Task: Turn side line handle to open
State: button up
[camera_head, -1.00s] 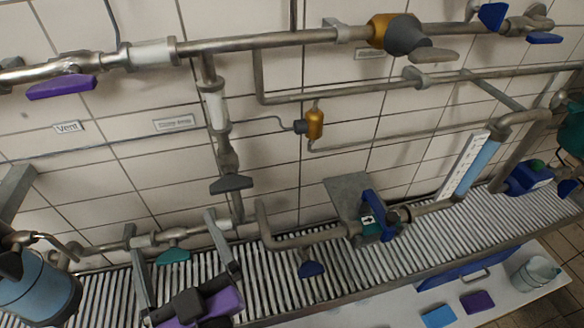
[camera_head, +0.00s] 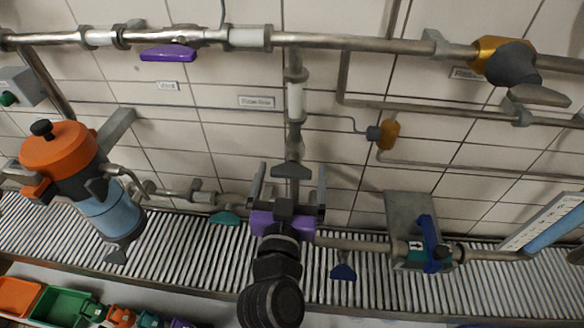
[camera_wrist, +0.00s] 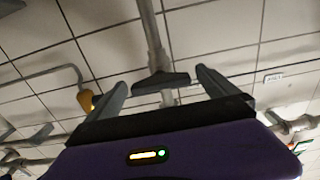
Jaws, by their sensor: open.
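A dark grey handle (camera_head: 291,171) sits on the valve of the vertical pipe that branches down from the upper main pipe; it lies roughly crosswise to that pipe. I take it as the side line handle, though the small label beside that pipe is too blurred to read. My gripper (camera_head: 291,180), with a purple body, is open, its two fingers apart below and either side of this handle. In the wrist view the handle (camera_wrist: 161,82) shows between the fingertips of my gripper (camera_wrist: 161,78). Whether any finger touches it cannot be told.
A purple handle (camera_head: 168,54) is on the upper pipe. Teal (camera_head: 225,217) and blue (camera_head: 343,271) handles sit low by the ribbed shelf (camera_head: 180,245). An orange-topped blue vessel (camera_head: 105,210) stands left. A blue-handled green valve (camera_head: 428,247) is at right.

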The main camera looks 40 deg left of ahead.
jog(key=shift+w+a, duration=0.25)
jog(key=shift+w, duration=0.15)
jog(key=shift+c, duration=0.2)
jog(key=c, duration=1.3)
